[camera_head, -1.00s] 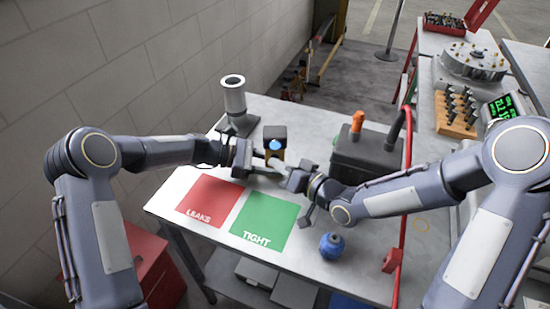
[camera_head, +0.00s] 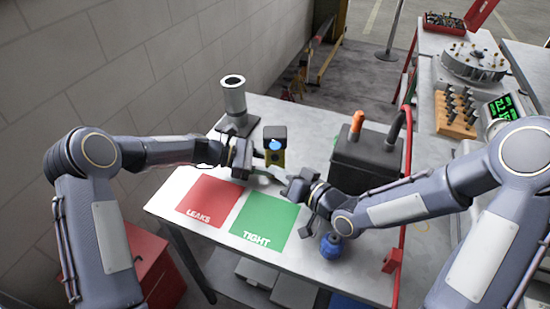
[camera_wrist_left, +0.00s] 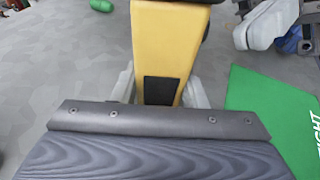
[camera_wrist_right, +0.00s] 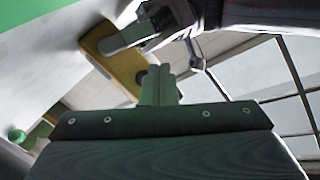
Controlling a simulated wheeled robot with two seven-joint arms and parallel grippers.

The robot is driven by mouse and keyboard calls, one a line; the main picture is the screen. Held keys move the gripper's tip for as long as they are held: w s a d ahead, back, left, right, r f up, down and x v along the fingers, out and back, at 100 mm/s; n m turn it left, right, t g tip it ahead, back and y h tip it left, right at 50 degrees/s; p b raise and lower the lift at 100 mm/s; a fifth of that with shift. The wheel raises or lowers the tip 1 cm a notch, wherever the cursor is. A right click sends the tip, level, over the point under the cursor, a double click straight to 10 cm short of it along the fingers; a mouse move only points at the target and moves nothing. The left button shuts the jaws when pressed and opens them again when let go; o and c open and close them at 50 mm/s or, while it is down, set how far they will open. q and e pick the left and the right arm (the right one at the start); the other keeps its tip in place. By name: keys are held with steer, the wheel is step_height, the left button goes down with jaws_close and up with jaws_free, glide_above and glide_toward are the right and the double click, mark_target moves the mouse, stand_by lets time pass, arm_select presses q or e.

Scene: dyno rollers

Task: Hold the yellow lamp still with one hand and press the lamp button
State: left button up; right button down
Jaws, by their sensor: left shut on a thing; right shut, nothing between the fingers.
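The yellow lamp (camera_head: 275,158) stands upright on the table, with a black head and a bright blue light on its face. My left gripper (camera_head: 258,164) is shut on it from the left; the left wrist view shows its yellow body (camera_wrist_left: 168,45) between the fingers, with a dark patch low on it. My right gripper (camera_head: 284,180) is shut and empty, just to the lower right of the lamp. In the right wrist view the closed fingers (camera_wrist_right: 159,84) show near the lamp (camera_wrist_right: 112,55), which has a small dark round spot, perhaps the button. I cannot tell whether they touch.
A red LEAKS mat (camera_head: 208,200) and a green TIGHT mat (camera_head: 263,222) lie in front. A grey cylinder (camera_head: 234,98) stands behind left. A black box (camera_head: 365,158) with an orange-topped part stands right. A blue round object (camera_head: 331,247) sits at the front edge beside a red rail.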

steer(key=shift+s, duration=2.1)
arm_select(q)
steer(key=o, duration=0.8)
steer(key=shift+o, duration=0.2)
steer(key=shift+a, duration=0.15)
